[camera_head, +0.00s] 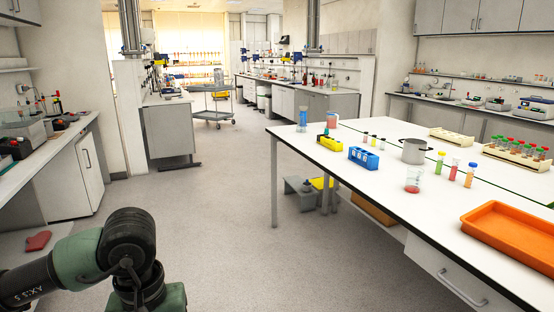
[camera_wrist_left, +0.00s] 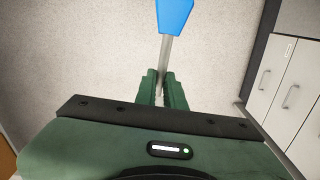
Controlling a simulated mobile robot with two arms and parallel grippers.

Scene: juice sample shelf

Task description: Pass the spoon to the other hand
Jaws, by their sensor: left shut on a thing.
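The spoon (camera_wrist_left: 174,16) shows in the left wrist view as a blue end on a thin metal shaft. The blue end is cut off by the top edge of the picture. My left gripper (camera_wrist_left: 163,75) is shut on the metal shaft, and the spoon points away from the fingers. The lower end of the shaft is hidden between the fingers. In the head view only my dark and green arm links show at the lower left; neither the spoon nor the left gripper can be seen there. My right gripper is in neither view.
A white table (camera_head: 343,183) on the right holds an orange tray (camera_head: 520,235), a metal pot (camera_head: 414,152), a beaker (camera_head: 413,182), a blue rack (camera_head: 363,157) and tube racks. A counter (camera_head: 50,150) runs along the left. The floor (camera_head: 210,205) between is clear.

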